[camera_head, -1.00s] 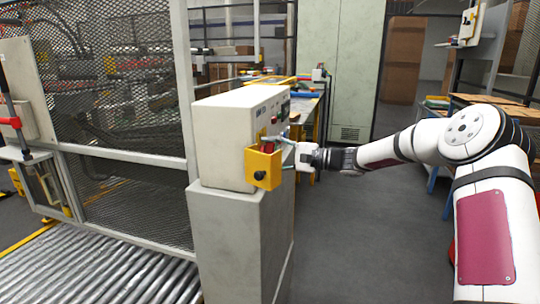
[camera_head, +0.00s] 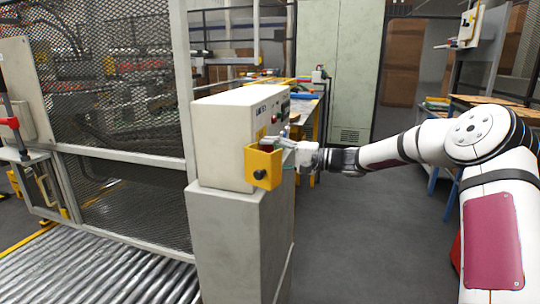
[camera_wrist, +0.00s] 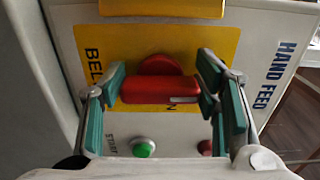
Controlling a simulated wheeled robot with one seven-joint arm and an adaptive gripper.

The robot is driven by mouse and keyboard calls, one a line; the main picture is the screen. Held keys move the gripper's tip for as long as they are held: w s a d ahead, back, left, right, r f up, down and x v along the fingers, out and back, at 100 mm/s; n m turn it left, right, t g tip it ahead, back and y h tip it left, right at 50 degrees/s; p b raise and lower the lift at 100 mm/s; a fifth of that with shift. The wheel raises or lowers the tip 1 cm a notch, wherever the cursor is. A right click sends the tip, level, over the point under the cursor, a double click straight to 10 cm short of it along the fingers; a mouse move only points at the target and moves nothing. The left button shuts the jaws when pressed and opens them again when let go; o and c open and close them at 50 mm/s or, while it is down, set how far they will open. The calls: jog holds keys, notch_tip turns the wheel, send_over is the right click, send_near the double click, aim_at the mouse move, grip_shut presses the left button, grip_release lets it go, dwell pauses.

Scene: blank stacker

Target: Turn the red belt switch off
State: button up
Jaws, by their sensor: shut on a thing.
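The red belt switch (camera_wrist: 160,91) is a red rotary handle on a yellow plate (camera_wrist: 222,55) marked "BEL...", with part of the lettering hidden. In the wrist view its bar lies crosswise in the picture. My gripper (camera_wrist: 162,80) has its teal-padded fingers at both ends of the bar and is shut on it. In the head view my gripper (camera_head: 284,143) reaches the front of the cream control box (camera_head: 222,140) from the right, just above a yellow guard (camera_head: 263,168). The switch is mostly hidden there.
A green start button (camera_wrist: 143,148) and another red button (camera_wrist: 205,147) sit close to my fingers on the panel. The box stands on a grey pedestal (camera_head: 235,240). A roller conveyor (camera_head: 90,270) and mesh fence (camera_head: 130,110) are at left.

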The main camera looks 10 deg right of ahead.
jog(key=shift+f, duration=0.1)
jog(key=o, duration=0.9)
jog(key=shift+d, duration=0.15)
jog(key=v, duration=1.1)
jog(key=shift+s+d, duration=0.25)
jog(key=shift+d, duration=0.1)
